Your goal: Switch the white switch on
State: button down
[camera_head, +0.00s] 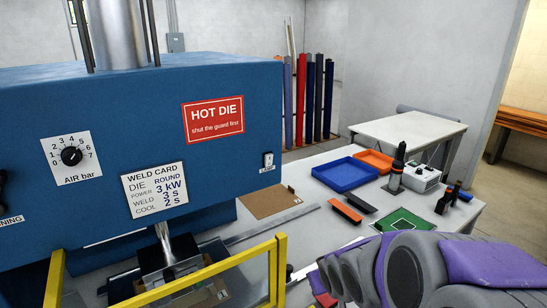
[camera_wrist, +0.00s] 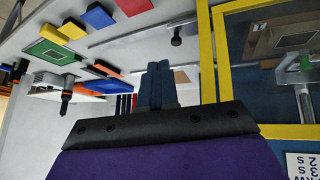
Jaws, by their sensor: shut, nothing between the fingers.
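The white switch (camera_head: 268,160) is a small white plate with a dark rocker, on the right part of the blue machine's front (camera_head: 130,110). A small label, too small to read, sits just below it. Whether the rocker is on or off I cannot tell. My gripper (camera_wrist: 158,82) shows in the wrist view with its two dark fingers together and nothing between them. The switch does not show in that view. In the head view my grey and purple arm fills the lower right, apart from the switch, and I cannot make out the fingertips.
A yellow guard frame (camera_head: 275,262) stands before the press, below the switch. An AIR dial (camera_head: 71,156), a weld card (camera_head: 155,190) and a HOT DIE sign (camera_head: 213,119) are on the machine. A blue tray (camera_head: 344,187) and an orange tray (camera_head: 374,161) are on the bench at right.

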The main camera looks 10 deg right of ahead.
jog(key=w+a+r+n+t+y+p, duration=0.1)
jog(key=w+r+n+t+y+p, duration=0.1)
jog(key=w+r+t+y+p, duration=0.6)
jog(key=w+r+t, duration=0.3)
jog(key=w+r, duration=0.4)
jog(key=w, duration=0.2)
jog(key=shift+a+n+y, duration=0.15)
jog(key=shift+n+y, duration=0.15)
jog(key=shift+a, duration=0.2)
jog(key=p, duration=0.1)
send_near(270, 159)
jog(key=x, duration=0.7)
jog(key=shift+s+a, duration=0.1)
